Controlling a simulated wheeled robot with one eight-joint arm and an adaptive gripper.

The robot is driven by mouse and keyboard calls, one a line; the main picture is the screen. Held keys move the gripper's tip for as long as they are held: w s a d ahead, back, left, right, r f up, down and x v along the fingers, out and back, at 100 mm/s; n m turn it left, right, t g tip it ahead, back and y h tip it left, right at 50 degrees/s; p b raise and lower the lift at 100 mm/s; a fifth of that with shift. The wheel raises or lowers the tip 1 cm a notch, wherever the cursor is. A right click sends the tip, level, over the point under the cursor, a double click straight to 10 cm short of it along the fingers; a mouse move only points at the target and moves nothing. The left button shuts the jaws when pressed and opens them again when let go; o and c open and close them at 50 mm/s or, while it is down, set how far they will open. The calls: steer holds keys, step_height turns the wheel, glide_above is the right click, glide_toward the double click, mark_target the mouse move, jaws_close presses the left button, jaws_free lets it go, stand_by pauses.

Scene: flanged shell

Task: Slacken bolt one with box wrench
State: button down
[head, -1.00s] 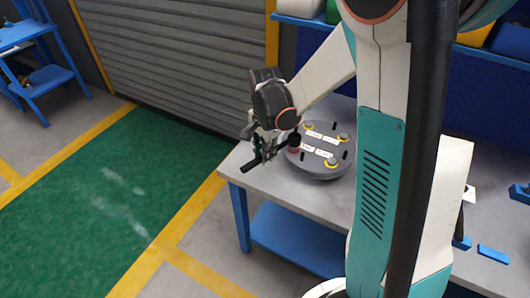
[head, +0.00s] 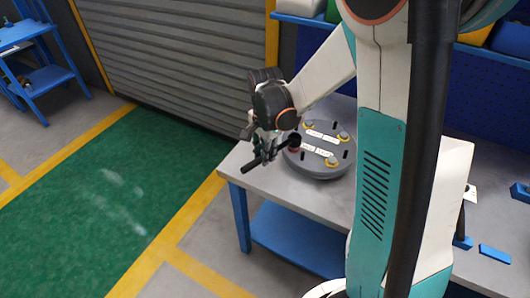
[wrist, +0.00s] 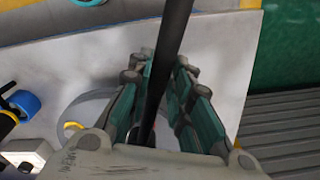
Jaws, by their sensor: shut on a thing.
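The box wrench (head: 254,163) is a black bar held roughly level at the left edge of the flanged shell. Its ring end lies at a red-marked bolt (head: 294,149); I cannot tell whether it is seated on it. My gripper (head: 266,153) is shut on the wrench handle, beside the shell and above the table's left part. In the wrist view the handle (wrist: 172,45) runs between the two teal fingers. The grey round flanged shell (head: 322,171) lies flat on the table. It carries white labels and yellow-ringed bolts (head: 344,137). Its far left side is partly hidden by my arm.
The grey workbench (head: 240,175) has its left edge just below the wrench. Blue parts (head: 494,254) lie on its right side. A roller shutter (head: 180,60) stands behind. The green floor area (head: 90,200) is clear.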

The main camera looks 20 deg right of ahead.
steer(key=shift+f+b, duration=0.8)
steer(key=shift+f, duration=0.3)
steer(key=shift+s, duration=0.15)
steer(key=s+d+n, duration=0.6)
steer(key=s+n, duration=0.1)
steer(key=n, duration=0.2)
steer(key=shift+s+d+b, duration=0.25)
steer(key=shift+b, duration=0.2)
stand_by(0.6)
steer(key=shift+r, duration=0.1)
stand_by(0.4)
